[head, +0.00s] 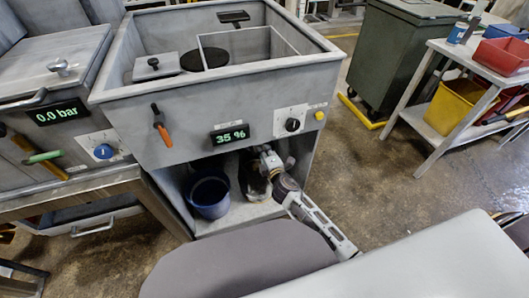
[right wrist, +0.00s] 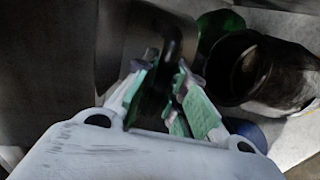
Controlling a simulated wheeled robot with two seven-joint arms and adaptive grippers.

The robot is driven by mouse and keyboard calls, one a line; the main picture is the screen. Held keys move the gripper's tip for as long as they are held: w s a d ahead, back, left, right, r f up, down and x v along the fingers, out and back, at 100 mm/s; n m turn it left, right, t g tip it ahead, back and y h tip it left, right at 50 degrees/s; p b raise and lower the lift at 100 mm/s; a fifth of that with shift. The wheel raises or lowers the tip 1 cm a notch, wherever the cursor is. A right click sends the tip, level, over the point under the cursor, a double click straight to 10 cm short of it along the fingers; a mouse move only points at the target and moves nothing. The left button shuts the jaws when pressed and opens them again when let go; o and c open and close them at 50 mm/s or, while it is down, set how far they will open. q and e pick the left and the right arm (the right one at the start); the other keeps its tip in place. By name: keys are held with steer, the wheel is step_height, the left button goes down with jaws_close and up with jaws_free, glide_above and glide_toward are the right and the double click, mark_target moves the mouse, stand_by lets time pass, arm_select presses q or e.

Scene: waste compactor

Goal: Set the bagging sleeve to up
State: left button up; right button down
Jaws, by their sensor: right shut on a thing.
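The open bay (head: 235,215) under the grey compactor is where my right arm reaches in. My right gripper (head: 262,163) is inside the bay, high up and right of the blue bucket. In the right wrist view my right gripper (right wrist: 160,85) has its green-padded fingers closed around a dark upright bar (right wrist: 174,50). The bar stands in front of a grey-brown rounded body (right wrist: 125,45), which appears to be the bagging sleeve. The fingers and the compactor's front panel hide much of it. My left gripper is not in view.
A blue bucket (head: 209,194) stands in the bay. A dark round open container (right wrist: 245,72) is close right of the fingers in the wrist view. The front panel (head: 190,140) with an orange-tipped lever (head: 160,126) and a 35 % display (head: 230,134) overhangs the bay.

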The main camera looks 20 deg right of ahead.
steer(key=shift+w+d+r, duration=0.1)
steer(key=shift+w+r, duration=0.05)
steer(key=shift+r, duration=0.15)
steer(key=c, duration=1.5)
jaws_free()
steer(key=shift+o, duration=0.2)
steer(key=shift+f, duration=0.15)
steer(key=shift+f, duration=0.1)
steer(key=shift+s, duration=0.25)
steer(key=v, duration=1.1)
steer(key=shift+s, duration=0.3)
